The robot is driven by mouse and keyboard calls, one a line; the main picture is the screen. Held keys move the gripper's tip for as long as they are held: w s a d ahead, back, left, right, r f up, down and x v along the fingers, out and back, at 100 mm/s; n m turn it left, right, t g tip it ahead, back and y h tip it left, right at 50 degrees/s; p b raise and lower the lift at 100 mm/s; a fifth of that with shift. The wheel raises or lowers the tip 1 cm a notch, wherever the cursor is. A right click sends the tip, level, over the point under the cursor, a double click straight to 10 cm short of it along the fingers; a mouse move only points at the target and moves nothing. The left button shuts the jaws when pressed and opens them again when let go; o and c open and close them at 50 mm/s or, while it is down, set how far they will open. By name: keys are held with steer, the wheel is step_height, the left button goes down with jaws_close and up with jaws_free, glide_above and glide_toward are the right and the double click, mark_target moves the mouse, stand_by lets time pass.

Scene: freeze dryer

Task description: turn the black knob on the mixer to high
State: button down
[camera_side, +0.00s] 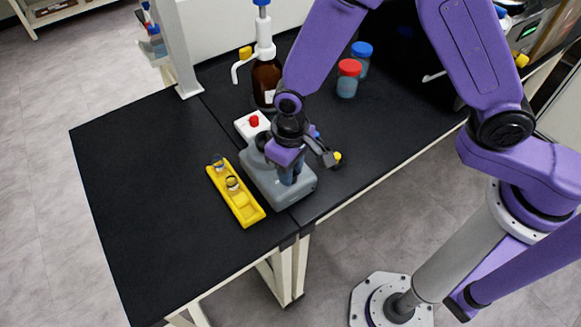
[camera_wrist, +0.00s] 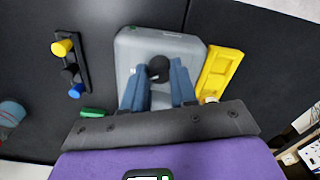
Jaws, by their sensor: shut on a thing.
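The grey mixer (camera_side: 262,180) stands on the black bench beside the yellow rack; it also shows in the wrist view (camera_wrist: 131,50). Its black knob (camera_wrist: 159,66) shows in the wrist view between the fingertips of my gripper (camera_wrist: 157,72). My gripper (camera_side: 290,178) points down over the mixer in the side view, with its fingers shut on the knob. The side view hides the knob behind the fingers and wrist. The pointer and scale of the knob are too small to read.
A yellow rack (camera_side: 244,211) with small vials is just left of the mixer. A white box with a red button (camera_side: 254,121), a brown bottle (camera_side: 266,82) and red- and blue-capped jars stand behind. A small black holder (camera_wrist: 70,63) is close by. The bench's left part is clear.

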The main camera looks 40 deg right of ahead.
stand_by(0.4)
steer(key=c, duration=0.9)
jaws_free()
steer(key=shift+r, duration=0.1)
step_height(320, 180, up, 17)
steer(key=shift+r, duration=0.15)
steer(key=s+d+n, duration=0.3)
steer(key=s+d, duration=0.3)
steer(key=d, duration=0.1)
steer(key=s+d+n, duration=0.3)
steer(key=s+d, duration=0.3)
steer(key=d, duration=0.2)
steer(key=s+d+n, duration=0.2)
steer(key=s+d, duration=0.4)
steer(key=d, duration=0.1)
steer(key=shift+s+d+f+n, duration=0.2)
steer(key=shift+s+d+n, duration=0.15)
steer(key=shift+s+n, duration=0.05)
